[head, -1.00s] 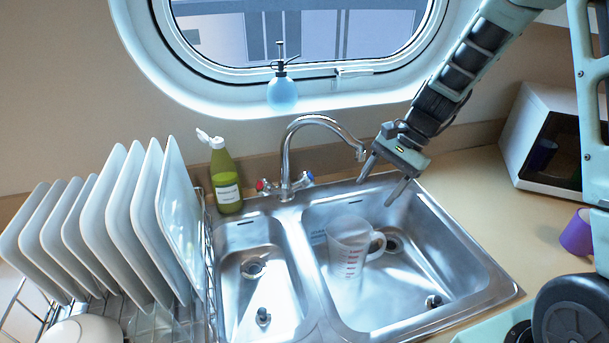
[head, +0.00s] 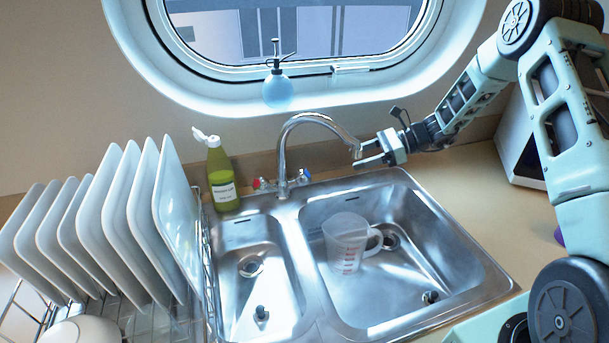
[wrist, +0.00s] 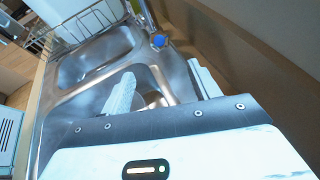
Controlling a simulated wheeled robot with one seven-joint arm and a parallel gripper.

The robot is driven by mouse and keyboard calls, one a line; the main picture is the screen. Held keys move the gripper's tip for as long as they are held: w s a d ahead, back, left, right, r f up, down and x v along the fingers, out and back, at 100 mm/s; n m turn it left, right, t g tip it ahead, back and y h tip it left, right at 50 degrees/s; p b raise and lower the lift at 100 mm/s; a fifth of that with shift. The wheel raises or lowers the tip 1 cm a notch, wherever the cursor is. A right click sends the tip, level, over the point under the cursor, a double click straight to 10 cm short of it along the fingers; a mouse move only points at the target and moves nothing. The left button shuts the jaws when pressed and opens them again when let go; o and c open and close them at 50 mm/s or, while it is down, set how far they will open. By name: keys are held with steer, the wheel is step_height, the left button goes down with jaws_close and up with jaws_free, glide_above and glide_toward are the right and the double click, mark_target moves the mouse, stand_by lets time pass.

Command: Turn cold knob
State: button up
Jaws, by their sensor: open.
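The cold knob with a blue cap (head: 305,176) sits on the right side of the faucet base at the sink's back edge. It also shows in the wrist view (wrist: 158,41), beyond and roughly between my fingertips. The hot knob with a red cap (head: 258,183) is on the left side of the base. The curved chrome faucet (head: 284,160) arches to the right. My gripper (head: 361,153) is open and points left, its fingertips near the spout's end and to the right of the cold knob, apart from it. Whether a finger touches the spout is unclear.
A measuring cup (head: 346,245) stands in the right sink basin (head: 400,285). A green bottle (head: 221,175) is left of the faucet. A rack of white plates (head: 110,220) fills the left counter. A blue spray bottle (head: 277,88) sits at the porthole sill.

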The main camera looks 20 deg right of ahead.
mark_target(308, 174)
steer(key=p+x, duration=0.5)
steer(key=x, duration=1.1)
steer(key=shift+a+f, duration=0.15)
steer(key=shift+f, duration=0.05)
steer(key=c, duration=1)
steer(key=shift+o, duration=0.2)
steer(key=shift+f+n+b, duration=0.25)
steer(key=shift+n+b, duration=0.35)
steer(key=shift+b, duration=0.6)
steer(key=shift+n+g+b, duration=0.3)
steer(key=shift+b, duration=0.15)
steer(key=shift+s+r+n+g+b, duration=0.1)
steer(key=shift+r+n+g+b, duration=0.2)
steer(key=shift+n+b, duration=0.2)
